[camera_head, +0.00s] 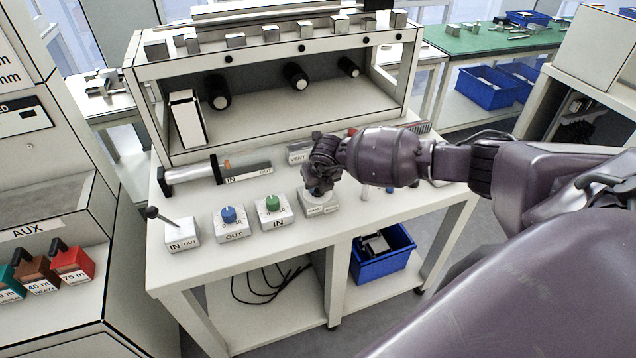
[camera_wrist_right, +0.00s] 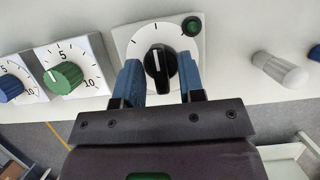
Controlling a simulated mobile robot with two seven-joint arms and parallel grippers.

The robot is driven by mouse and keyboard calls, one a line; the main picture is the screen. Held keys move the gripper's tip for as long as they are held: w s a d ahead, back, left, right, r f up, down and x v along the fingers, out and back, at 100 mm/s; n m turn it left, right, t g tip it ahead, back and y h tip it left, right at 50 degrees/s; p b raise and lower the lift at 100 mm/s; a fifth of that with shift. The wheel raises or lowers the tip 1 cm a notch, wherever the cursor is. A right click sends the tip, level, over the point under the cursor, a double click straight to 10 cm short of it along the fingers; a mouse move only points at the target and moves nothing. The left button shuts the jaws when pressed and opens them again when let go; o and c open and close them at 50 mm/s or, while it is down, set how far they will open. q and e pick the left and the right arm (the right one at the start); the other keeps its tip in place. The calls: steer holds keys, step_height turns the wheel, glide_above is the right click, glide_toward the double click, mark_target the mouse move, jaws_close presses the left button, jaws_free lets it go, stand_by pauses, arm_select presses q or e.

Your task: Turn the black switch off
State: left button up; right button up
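The black switch (camera_wrist_right: 160,68) is a round rotary knob with a ridge on a white square plate (camera_wrist_right: 128,38), in the right wrist view. Its white pointer mark faces roughly up in that picture. A small green lamp (camera_wrist_right: 191,26) sits at the plate's upper right corner. The blue fingers of my right gripper (camera_wrist_right: 161,80) are on either side of the knob, apart, with a visible gap on both sides. In the head view my right gripper (camera_head: 319,188) points down over the switch box (camera_head: 322,209) and hides the knob. My left gripper is out of view.
A green dial (camera_head: 272,203) and a blue dial (camera_head: 229,215) stand left of the switch, with a lever box (camera_head: 182,235) beyond. A horizontal slider (camera_head: 248,172) lies behind them. A white-capped peg (camera_wrist_right: 280,68) is to the right. A shelf unit (camera_head: 280,70) rises behind.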

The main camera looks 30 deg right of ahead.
steer(key=shift+r, duration=0.1)
steer(key=v, duration=1)
steer(key=shift+s+r, duration=0.25)
stand_by(0.5)
